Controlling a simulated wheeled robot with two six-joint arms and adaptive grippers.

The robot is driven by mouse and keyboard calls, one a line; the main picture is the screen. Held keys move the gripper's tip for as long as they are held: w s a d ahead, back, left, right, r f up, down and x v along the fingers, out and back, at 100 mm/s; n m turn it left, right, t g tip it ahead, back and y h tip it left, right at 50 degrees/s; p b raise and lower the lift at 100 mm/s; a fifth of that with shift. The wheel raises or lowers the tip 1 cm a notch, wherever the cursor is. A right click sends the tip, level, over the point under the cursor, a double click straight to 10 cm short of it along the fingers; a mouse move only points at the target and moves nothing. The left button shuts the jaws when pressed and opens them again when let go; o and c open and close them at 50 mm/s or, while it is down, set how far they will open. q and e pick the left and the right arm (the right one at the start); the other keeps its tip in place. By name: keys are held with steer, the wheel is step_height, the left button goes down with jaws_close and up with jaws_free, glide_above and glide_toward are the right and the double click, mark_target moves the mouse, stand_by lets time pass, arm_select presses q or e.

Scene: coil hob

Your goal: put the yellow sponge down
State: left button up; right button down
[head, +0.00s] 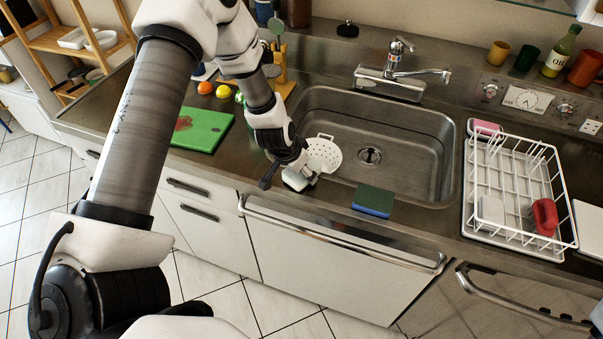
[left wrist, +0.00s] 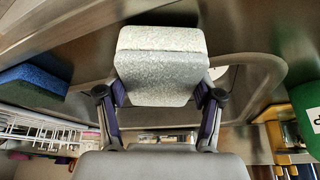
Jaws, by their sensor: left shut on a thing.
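My left gripper (left wrist: 160,100) is shut on a pale grey, speckled sponge (left wrist: 160,65), which looks grey rather than yellow. In the head view the left gripper (head: 292,172) is over the counter's front strip by the sink's near left corner, with the pale block (head: 299,180) at its tip. I cannot tell whether the block touches the counter. No clearly yellow sponge shows. My right gripper is not in view.
The sink (head: 400,155) lies right of the gripper, with a white perforated disc (head: 323,155) at its left side. A green-and-blue sponge (head: 373,201) lies on the front strip. A green board (head: 201,130) is left; a white dish rack (head: 520,190) is right.

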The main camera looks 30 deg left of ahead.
arm_select(q)
steer(key=shift+s+a, duration=0.15)
steer(key=shift+s, duration=0.1)
steer(key=shift+f+b, duration=0.25)
steer(key=shift+b, duration=0.1)
steer(key=o, duration=1)
steer(key=shift+w, duration=0.15)
